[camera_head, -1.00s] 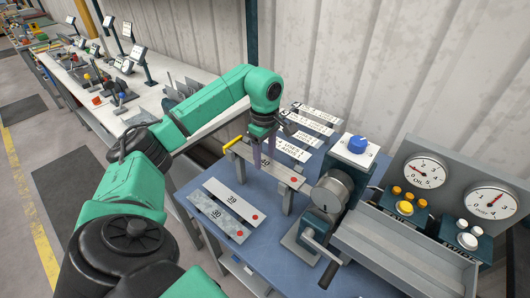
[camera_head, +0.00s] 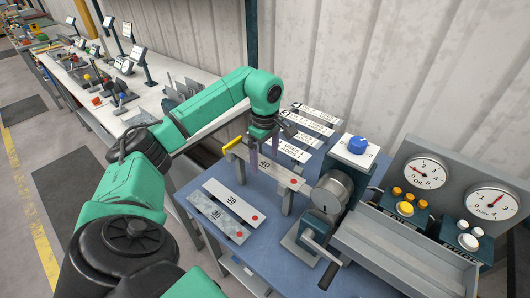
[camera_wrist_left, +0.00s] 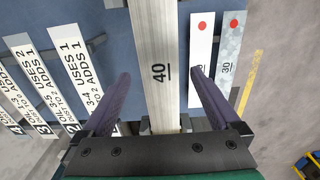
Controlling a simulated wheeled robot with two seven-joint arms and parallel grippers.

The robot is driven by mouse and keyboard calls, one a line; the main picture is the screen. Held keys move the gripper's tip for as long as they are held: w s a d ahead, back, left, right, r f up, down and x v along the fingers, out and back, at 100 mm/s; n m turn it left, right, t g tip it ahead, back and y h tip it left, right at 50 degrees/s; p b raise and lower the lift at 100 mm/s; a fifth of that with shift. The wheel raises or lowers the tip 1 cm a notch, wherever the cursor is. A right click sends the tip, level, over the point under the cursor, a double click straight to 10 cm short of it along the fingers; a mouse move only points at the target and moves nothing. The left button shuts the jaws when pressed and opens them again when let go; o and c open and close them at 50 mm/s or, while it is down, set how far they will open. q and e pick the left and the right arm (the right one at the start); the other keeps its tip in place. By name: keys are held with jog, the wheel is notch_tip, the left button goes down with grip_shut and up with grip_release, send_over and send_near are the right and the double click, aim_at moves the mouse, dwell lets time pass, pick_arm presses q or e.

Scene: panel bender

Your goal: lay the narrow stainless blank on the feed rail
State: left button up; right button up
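A narrow brushed-metal blank marked 40 (camera_head: 281,172), with a red dot at its right end, lies along the raised feed rail (camera_head: 287,202). It also shows in the left wrist view (camera_wrist_left: 156,40), running between my fingers. My left gripper (camera_head: 264,154) is open above the rail, its purple fingers on either side of the blank. In the left wrist view the gripper (camera_wrist_left: 160,90) shows a gap between each finger and the blank. The blank mostly hides the rail's top. My right gripper is out of view.
A white blank marked 39 (camera_head: 233,199) and a mottled grey blank marked 30 (camera_head: 216,217) lie on the blue table, front left. Printed strips (camera_head: 310,128) lie behind the rail. The crank machine (camera_head: 325,205) and gauge panel (camera_head: 455,190) stand right. A yellow piece (camera_head: 232,144) marks the rail's left end.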

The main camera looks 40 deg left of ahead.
aim_at(265, 164)
pick_arm(q)
jog(key=shift+r, duration=0.1)
notch_tip(265, 164, up, 5)
jog(key=shift+w+b, duration=0.1)
jog(key=shift+b, duration=0.5)
notch_tip(265, 164, up, 9)
jog(key=p, duration=0.4)
jog(key=shift+r, duration=0.2)
